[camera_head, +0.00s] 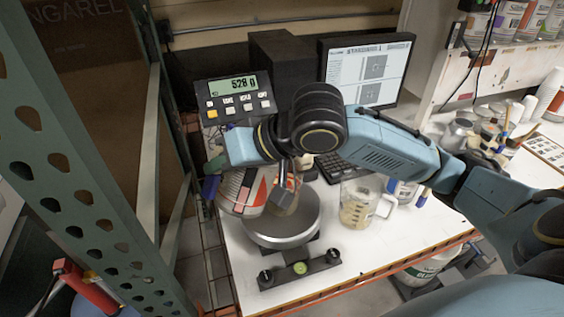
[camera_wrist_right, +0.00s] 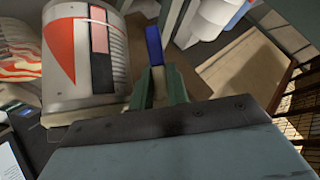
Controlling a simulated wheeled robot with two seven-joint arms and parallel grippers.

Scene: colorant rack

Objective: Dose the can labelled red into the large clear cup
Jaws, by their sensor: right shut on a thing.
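A white can with a red and dark label (camera_head: 243,190) is at the left of the round scale plate (camera_head: 284,232), partly behind my arm. Its red wedge also shows in the right wrist view (camera_wrist_right: 88,62). I cannot read its label. A clear jug (camera_head: 366,205) with tan contents stands right of the scale. My left gripper is out of view.
The scale display (camera_head: 236,90) reads about 528.0. A monitor (camera_head: 368,68) and keyboard stand behind. Cups and small pots (camera_head: 480,135) crowd the right. A green perforated post (camera_head: 75,160) bounds the left. The table's front edge (camera_head: 380,268) has some bare white surface.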

